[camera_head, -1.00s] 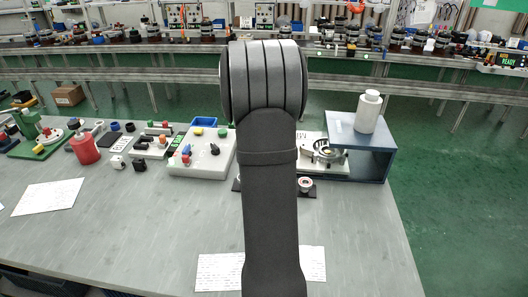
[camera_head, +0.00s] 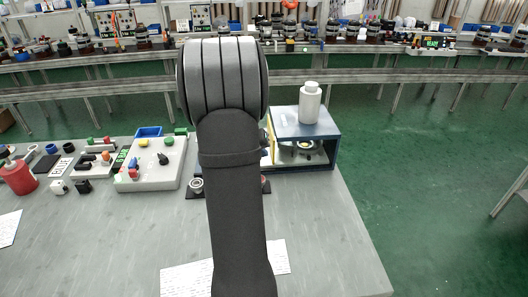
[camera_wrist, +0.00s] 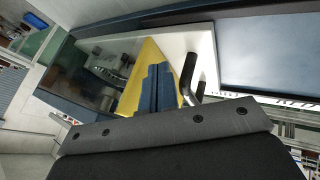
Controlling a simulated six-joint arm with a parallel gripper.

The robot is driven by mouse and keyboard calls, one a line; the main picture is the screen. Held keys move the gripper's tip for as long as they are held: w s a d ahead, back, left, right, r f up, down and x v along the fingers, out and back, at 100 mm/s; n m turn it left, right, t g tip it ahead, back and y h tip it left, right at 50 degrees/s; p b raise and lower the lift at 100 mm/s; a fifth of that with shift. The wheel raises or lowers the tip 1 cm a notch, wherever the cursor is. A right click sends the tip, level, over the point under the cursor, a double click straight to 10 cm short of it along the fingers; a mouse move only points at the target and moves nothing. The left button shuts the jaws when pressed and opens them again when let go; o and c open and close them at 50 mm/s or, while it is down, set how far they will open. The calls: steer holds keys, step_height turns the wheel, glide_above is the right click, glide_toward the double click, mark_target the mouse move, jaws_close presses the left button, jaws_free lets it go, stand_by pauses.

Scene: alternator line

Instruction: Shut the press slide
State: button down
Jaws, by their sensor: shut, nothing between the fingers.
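The press (camera_head: 328,158) is a blue open-fronted housing at the table's right end in the head view. Its pale slide, with a round metal part (camera_head: 303,149) on it, sits largely inside the housing. The slide's left end is hidden by my arm. In the wrist view my gripper (camera_wrist: 157,72) shows as two blue fingers shut together with nothing between them. They point over a yellow strip (camera_wrist: 145,70) beside a pale panel (camera_wrist: 200,42). A dark bar handle (camera_wrist: 188,75) stands just right of the fingers; I cannot tell if they touch it.
A white bottle (camera_head: 310,104) stands on top of the housing. Left of my arm are a white control box (camera_head: 150,172), a red container (camera_head: 18,177) and small parts. Paper sheets (camera_head: 183,281) lie at the front. The table's front right is clear.

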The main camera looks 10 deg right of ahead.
steer(key=a, duration=0.3)
steer(key=shift+a+r, duration=0.2)
steer(key=shift+r, duration=0.1)
steer(key=v, duration=0.9)
steer(key=shift+s, duration=0.2)
steer(key=shift+r, duration=0.1)
steer(key=x, duration=0.9)
steer(key=shift+d, duration=0.1)
steer(key=d, duration=0.4)
steer(key=shift+w+d+f, duration=0.1)
steer(key=shift+w+f, duration=0.1)
steer(key=shift+f, duration=0.2)
steer(key=shift+a, duration=1)
